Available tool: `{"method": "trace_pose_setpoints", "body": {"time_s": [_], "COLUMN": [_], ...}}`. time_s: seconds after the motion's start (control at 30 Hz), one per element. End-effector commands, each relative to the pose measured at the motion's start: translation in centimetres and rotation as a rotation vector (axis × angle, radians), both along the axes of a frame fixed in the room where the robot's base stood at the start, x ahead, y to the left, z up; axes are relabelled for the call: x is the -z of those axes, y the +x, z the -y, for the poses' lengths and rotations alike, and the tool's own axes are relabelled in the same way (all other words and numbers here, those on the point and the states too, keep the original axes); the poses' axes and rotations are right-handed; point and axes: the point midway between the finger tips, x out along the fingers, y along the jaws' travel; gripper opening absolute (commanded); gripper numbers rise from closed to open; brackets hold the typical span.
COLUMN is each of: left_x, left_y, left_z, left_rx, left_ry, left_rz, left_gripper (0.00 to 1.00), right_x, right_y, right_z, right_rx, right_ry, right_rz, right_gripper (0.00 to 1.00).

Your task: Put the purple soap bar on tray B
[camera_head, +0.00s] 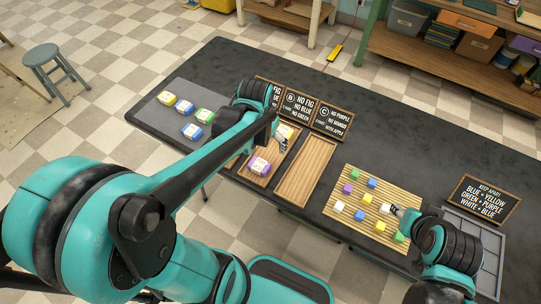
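The purple soap bar (260,167), pale with a purple label, lies on the near part of the middle wooden tray, tray B (251,179), below the sign marked B (296,105). A yellow-marked bar (285,131) is at the tray's far end. My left gripper (283,146) is over tray B, between the two bars and apart from the purple one. Its fingers are small and partly hidden, so its opening is unclear. My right gripper (397,210) is at the right edge of the slatted board with cubes; its opening is unclear too.
Several soap bars lie on a grey mat (164,117) at the left. Tray C (306,171) is empty. My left arm hides most of the leftmost tray. Several coloured cubes rest on the slatted board (352,171). A grey divided tray (487,240) and a sign (484,200) are at the right.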

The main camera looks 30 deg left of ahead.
Motion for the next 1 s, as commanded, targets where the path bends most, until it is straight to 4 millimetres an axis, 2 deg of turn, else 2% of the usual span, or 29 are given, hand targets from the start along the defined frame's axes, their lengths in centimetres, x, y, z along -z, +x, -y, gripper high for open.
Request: {"method": "trace_pose_setpoints", "body": {"time_s": [0.1, 0.2, 0.4, 0.6, 0.87, 1.0], "left_x": [-2.6, -4.1, -5.5, -5.8, -5.9, -5.0], "left_y": [-2.4, -4.2, -7.1, -8.1, -8.2, -8.2], "left_z": [2.1, 3.5, 5.5, 6.3, 6.3, 6.3], "left_rx": [-0.006, -0.015, -0.027, -0.034, -0.035, -0.035], "left_ry": [0.0, -0.009, -0.035, -0.052, -0.053, -0.053], "left_rz": [0.105, 0.195, 0.337, 0.398, 0.403, 0.403], "left_gripper": [0.89, 0.89, 0.89, 0.89, 0.89, 0.89], "right_x": [0.0, 0.0, 0.0, 0.0, 0.0, 0.9], "right_y": [0.0, 0.0, 0.0, 0.0, 0.0, 0.0], "right_z": [0.0, 0.0, 0.0, 0.0, 0.0, 0.0], "right_rx": [0.0, 0.0, 0.0, 0.0, 0.0, 0.0], "right_ry": [0.0, 0.0, 0.0, 0.0, 0.0, 0.0], "right_rz": [0.0, 0.0, 0.0, 0.0, 0.0, 0.0], "right_gripper": [0.4, 0.4, 0.4, 0.4, 0.4, 0.4]}}
